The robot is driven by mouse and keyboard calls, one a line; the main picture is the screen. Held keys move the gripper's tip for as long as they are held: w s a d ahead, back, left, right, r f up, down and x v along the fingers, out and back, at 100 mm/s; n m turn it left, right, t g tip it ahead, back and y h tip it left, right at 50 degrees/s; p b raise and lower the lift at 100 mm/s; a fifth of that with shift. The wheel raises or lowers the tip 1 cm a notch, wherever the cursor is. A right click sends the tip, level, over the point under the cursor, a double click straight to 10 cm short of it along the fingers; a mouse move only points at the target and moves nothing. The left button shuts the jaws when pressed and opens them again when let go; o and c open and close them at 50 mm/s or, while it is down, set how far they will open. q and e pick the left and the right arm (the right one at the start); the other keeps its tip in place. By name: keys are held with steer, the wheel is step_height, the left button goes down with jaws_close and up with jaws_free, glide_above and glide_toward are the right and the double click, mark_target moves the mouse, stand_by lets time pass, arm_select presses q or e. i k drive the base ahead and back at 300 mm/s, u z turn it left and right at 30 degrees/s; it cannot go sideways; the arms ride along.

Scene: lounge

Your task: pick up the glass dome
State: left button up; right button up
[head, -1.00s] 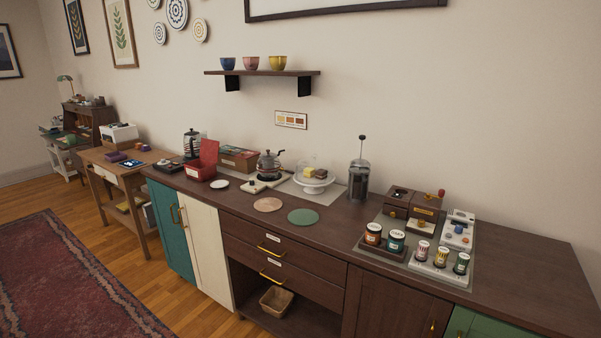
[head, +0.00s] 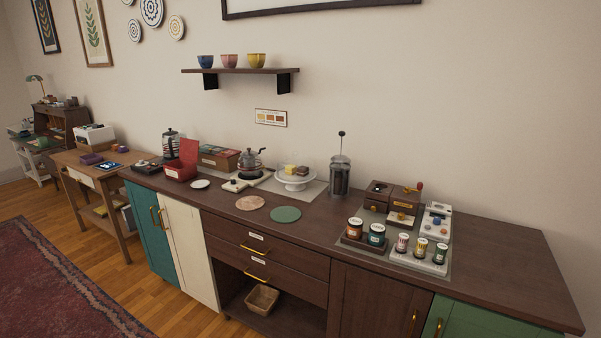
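A white cake stand (head: 296,184) stands on the dark wooden counter against the wall, right of the kettle and left of the French press. Small pieces of cake (head: 291,169) in yellow and brown sit on it. The clear glass dome is very hard to make out now; I cannot tell whether it still covers the cakes. Neither of my grippers is in view.
A kettle (head: 250,163) and a French press (head: 340,175) flank the stand closely. Two round mats, tan (head: 249,203) and green (head: 286,214), lie in front. Jars (head: 377,235) and a wooden grinder (head: 405,199) stand farther right. The counter's front middle is clear.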

mark_target(295, 167)
steer(key=z, duration=0.15)
steer(key=i, duration=1.7)
steer(key=z, duration=0.6)
